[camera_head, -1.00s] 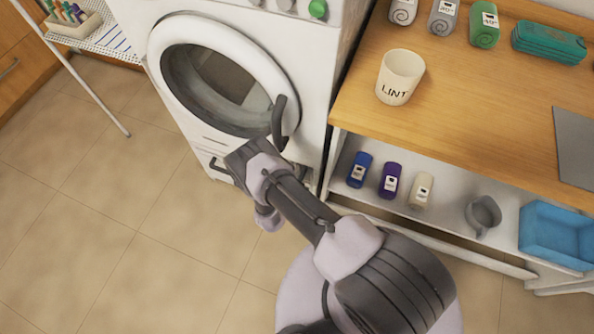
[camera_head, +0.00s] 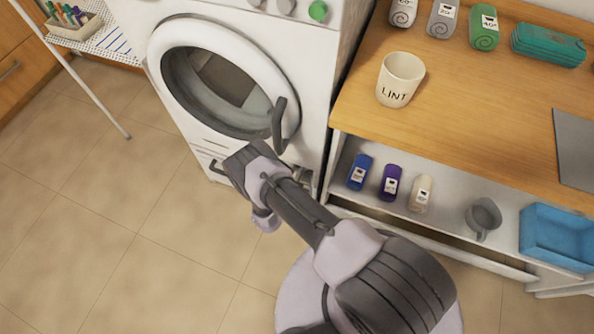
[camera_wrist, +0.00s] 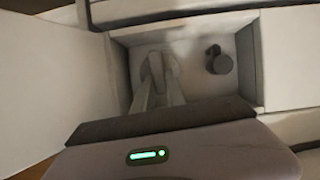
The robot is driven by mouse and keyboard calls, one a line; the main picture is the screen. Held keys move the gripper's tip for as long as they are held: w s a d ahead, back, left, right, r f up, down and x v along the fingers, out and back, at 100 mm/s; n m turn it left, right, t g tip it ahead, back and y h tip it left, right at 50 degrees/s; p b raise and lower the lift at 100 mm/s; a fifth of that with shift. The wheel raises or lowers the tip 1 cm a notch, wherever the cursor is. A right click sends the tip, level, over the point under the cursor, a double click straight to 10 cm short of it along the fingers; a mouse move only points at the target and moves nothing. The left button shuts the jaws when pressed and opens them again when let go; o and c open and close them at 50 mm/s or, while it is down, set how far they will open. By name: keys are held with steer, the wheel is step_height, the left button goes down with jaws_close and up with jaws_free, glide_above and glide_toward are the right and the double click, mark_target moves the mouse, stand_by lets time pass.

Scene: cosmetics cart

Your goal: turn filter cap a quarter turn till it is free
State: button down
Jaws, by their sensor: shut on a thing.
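In the wrist view, my gripper (camera_wrist: 160,88) reaches into a pale, box-shaped recess. Its two fingers are shut on the round grey filter cap (camera_wrist: 145,70) on the back wall, and they cover much of it. The cap looks seated against the wall; how far it is turned I cannot tell. In the head view, my gripper's fingertips and the cap are hidden behind my wrist, low at the front of the white washing machine (camera_head: 305,112).
A small dark knob (camera_wrist: 219,62) sits right of the cap in the recess. A pale panel (camera_wrist: 50,75) stands left of the opening. The washer door handle (camera_head: 279,125) is above my wrist. A shelf with bottles (camera_head: 359,172) stands to the right; floor at left is clear.

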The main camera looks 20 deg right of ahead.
steer(key=shift+w+a+f+n+g+h, duration=0.1)
steer(key=shift+a+f+n+g+h, duration=0.15)
steer(key=shift+n+h, duration=0.65)
steer(key=shift+w+a+n+g+h, duration=0.15)
steer(key=shift+n+g+h, duration=0.25)
steer(key=shift+n, duration=0.95)
steer(key=shift+w+a+f+n+g+h, duration=0.15)
steer(key=shift+n+g+h, duration=0.1)
steer(key=shift+n+h, duration=0.7)
steer(key=shift+n, duration=0.3)
steer(key=c, duration=1.4)
jaws_free()
steer(key=shift+o, duration=0.2)
steer(key=p+v, duration=0.1)
steer(key=v, duration=1.6)
steer(key=shift+s+r, duration=0.2)
steer(key=shift+r, duration=0.05)
